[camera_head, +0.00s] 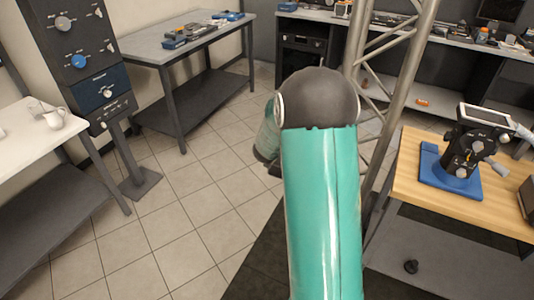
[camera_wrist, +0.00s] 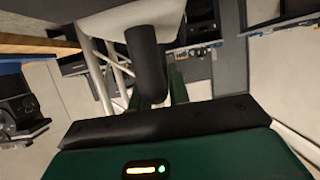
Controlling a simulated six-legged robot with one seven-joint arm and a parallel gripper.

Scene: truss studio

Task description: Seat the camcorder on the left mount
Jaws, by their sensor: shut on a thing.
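My gripper (camera_wrist: 160,97) shows in the wrist view and is shut on a dark thing with a thick black bar (camera_wrist: 147,58) and a grey body (camera_wrist: 125,22) above it. It looks like the camcorder, but only part of it shows. In the head view my teal arm hides the gripper and what it holds. A black mount-like head (camera_head: 466,146) with knobs, a handle and a pale flat top stands on a blue base (camera_head: 437,179) on the wooden table at the right. I cannot tell whether it is the left mount.
The wooden table (camera_head: 418,160) is at the right, beside a metal truss (camera_head: 405,62). A dark panel column (camera_head: 78,48) with knobs stands at the left, near a white table (camera_head: 22,135). A grey bench (camera_head: 182,47) is behind. Tiled floor (camera_head: 165,235) is clear between them.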

